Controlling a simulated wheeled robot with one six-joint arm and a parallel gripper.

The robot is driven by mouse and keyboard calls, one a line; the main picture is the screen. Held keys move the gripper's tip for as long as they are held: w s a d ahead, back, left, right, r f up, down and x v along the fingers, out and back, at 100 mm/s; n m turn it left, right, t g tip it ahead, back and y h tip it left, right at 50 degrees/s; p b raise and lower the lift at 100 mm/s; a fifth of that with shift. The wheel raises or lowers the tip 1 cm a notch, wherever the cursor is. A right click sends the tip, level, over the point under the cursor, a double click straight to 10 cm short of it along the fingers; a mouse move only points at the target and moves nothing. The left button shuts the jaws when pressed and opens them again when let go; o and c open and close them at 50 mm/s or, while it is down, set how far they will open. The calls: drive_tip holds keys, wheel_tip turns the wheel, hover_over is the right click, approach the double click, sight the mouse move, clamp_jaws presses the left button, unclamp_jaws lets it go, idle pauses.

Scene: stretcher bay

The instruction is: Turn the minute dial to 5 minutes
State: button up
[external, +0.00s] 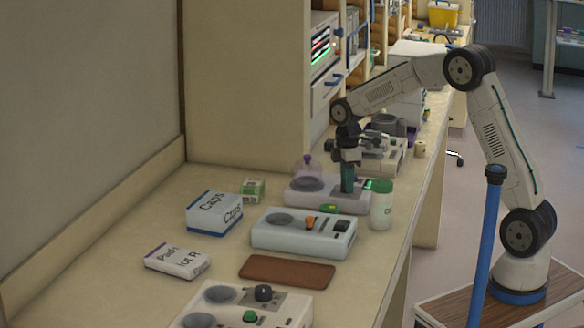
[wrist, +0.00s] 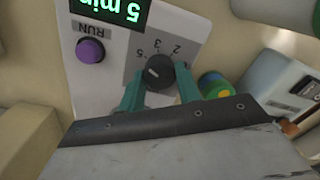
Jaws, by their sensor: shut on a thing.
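The minute dial (wrist: 158,72) is a small black knob on a grey panel of a pale device (wrist: 110,25). Numbers 2, 3 and 5 show around it. The pale mark on the knob lies toward its left side, roughly on the side of the 5. The green display (wrist: 115,8) reads "5 min", upside down in the wrist view. My gripper (wrist: 159,92) has its two green fingers on either side of the knob, shut on it. In the external view my gripper (external: 348,188) points down onto the device (external: 300,195), and the dial is hidden there.
A purple RUN button (wrist: 90,50) sits beside the dial. A white jar with a green lid (external: 381,207) stands close to the right. A pale blue device (external: 290,240) is in front. A Caps box (external: 213,214) and a brown pad (external: 287,271) lie on the bench.

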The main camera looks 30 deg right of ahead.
drive_tip(key=shift+w+r, duration=0.1)
idle(0.3)
drive_tip(key=o, duration=1)
drive_tip(key=shift+c, duration=0.2)
wheel_tip(320, 180, up, 8)
drive_tip(key=shift+w+f, duration=0.15)
